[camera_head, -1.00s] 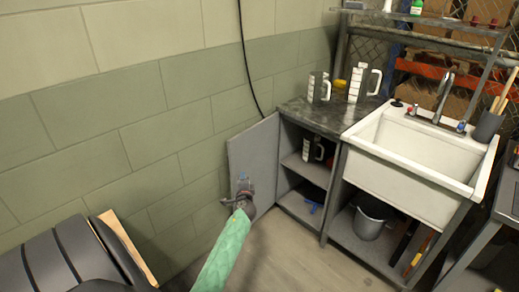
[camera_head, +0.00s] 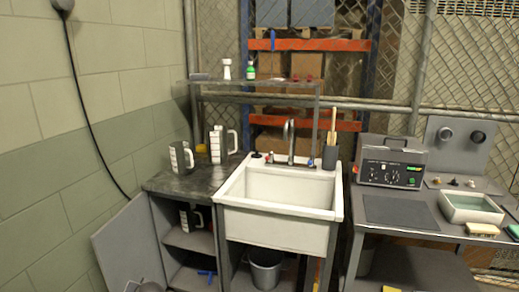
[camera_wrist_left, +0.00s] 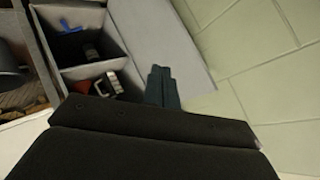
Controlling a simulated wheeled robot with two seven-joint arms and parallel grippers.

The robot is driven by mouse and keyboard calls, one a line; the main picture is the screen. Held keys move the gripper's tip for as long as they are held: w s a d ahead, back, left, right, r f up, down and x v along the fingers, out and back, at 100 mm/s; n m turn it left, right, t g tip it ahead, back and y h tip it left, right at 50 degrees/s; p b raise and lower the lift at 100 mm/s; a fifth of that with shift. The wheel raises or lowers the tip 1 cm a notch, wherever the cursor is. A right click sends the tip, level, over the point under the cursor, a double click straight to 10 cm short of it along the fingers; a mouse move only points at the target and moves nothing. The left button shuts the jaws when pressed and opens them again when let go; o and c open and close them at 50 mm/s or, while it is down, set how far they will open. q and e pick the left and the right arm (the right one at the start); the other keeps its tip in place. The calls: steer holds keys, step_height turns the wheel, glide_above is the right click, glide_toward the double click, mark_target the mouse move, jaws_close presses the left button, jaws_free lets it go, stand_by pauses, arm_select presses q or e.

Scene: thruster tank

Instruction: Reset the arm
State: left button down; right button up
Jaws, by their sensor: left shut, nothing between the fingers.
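My left gripper (camera_wrist_left: 163,85) shows in the left wrist view with its two dark fingers together and nothing between them. Behind it are the grey open cabinet door and the cabinet's shelves. In the head view only a small grey part of my left arm or gripper shows at the bottom left edge, in front of the open cabinet door (camera_head: 130,245). My right gripper is in neither view.
A white sink (camera_head: 280,190) stands right of the open cabinet (camera_head: 190,238). Jugs (camera_head: 216,145) stand on the countertop. A grey bucket (camera_head: 265,268) is under the sink. A control box (camera_head: 391,162) and a tray (camera_head: 470,207) sit on the right-hand table.

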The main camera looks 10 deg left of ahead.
arm_select(q)
steer(key=s+d+f+m+h, duration=0.1)
steer(key=s+d+h, duration=0.25)
steer(key=d, duration=0.65)
steer(key=s+d+h, duration=0.2)
steer(key=s+d, duration=0.3)
steer(key=d, duration=0.5)
steer(key=s+d+f+m+g+h, duration=0.25)
steer(key=s+d+h, duration=0.25)
steer(key=s+d, duration=1.2)
steer(key=s+d+f+g, duration=0.1)
steer(key=s+d+f, duration=0.2)
steer(key=s, duration=0.5)
steer(key=shift+f+g, duration=0.15)
steer(key=shift+g, duration=0.2)
